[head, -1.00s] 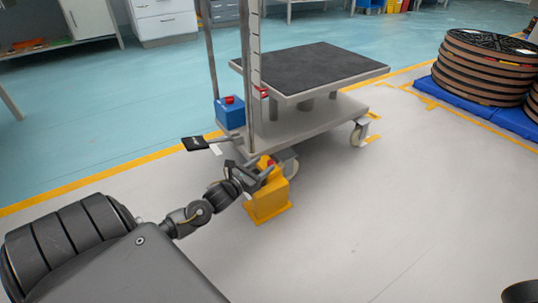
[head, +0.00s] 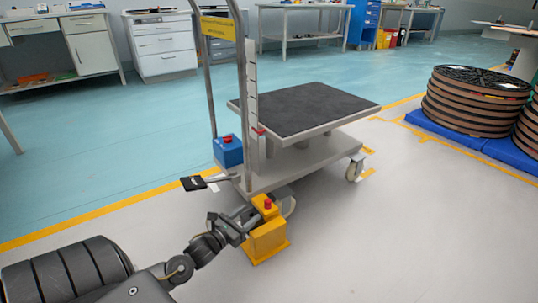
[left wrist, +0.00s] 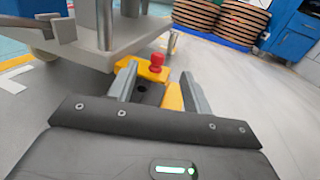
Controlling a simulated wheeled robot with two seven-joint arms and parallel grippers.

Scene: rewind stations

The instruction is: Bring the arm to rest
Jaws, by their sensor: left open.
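My left arm reaches in from the lower left in the head view. Its gripper (head: 246,220) is open, low by the yellow box with a red button (head: 266,237), which stands on the floor by the cart. In the left wrist view the open fingers (left wrist: 160,92) have the yellow box's top (left wrist: 150,75) and red button (left wrist: 157,62) showing beyond and between them. Nothing is held. I cannot tell whether a finger touches the box. My right gripper is not in view.
A grey cart (head: 285,177) with a dark top stands just behind the box, its black-ended pedal (head: 193,183) jutting left. A blue box (head: 228,152) sits on it. Stacked reels (head: 470,102) stand on a blue base at right. The front right floor is clear.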

